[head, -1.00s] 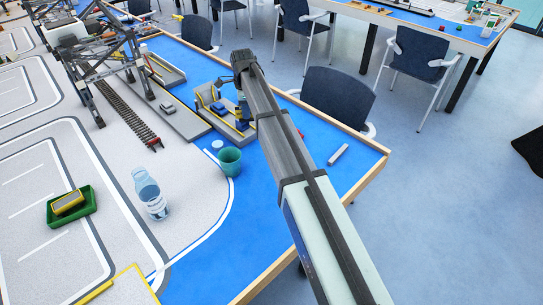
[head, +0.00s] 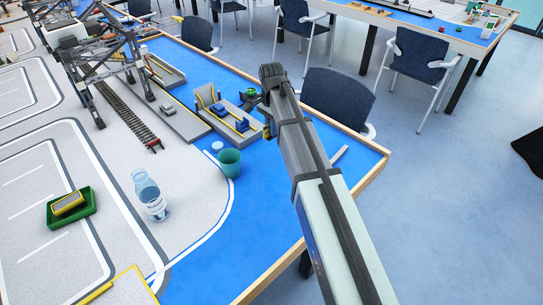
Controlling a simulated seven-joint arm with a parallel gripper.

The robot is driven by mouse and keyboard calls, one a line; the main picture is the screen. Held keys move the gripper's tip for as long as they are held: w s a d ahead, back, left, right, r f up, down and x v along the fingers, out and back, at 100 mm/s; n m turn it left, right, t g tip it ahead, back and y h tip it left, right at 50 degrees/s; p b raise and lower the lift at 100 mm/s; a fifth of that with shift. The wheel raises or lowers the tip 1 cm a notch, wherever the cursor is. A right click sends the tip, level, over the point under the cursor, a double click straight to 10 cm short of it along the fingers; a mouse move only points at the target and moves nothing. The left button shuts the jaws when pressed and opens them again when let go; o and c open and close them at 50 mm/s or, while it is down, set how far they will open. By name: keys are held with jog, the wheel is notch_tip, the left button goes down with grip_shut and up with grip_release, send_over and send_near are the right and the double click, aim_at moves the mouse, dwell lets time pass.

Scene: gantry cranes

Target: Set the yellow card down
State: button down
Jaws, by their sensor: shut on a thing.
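I cannot make out a yellow card in the head view. My arm reaches in from the lower right over the blue part of the table, and its far end stands beside the model ship with the yellow stripe (head: 222,122). The arm hides my gripper's fingertips and anything between them. A yellow-and-grey block (head: 68,203) lies in a green tray (head: 88,213) at the left. A yellow-edged panel (head: 128,287) lies at the bottom edge of the picture.
A teal cup (head: 230,163) and a clear bottle (head: 151,195) stand left of my arm. A gantry crane (head: 100,65) over rails (head: 128,118) stands at the upper left. A grey bar (head: 340,154) lies right of my arm. The blue surface near the front edge is clear.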

jog(key=shift+f, duration=4.95)
jog(key=shift+f, duration=0.15)
jog(key=c, duration=1.2)
grip_release()
notch_tip(320, 180, up, 12)
jog(key=shift+r, duration=0.15)
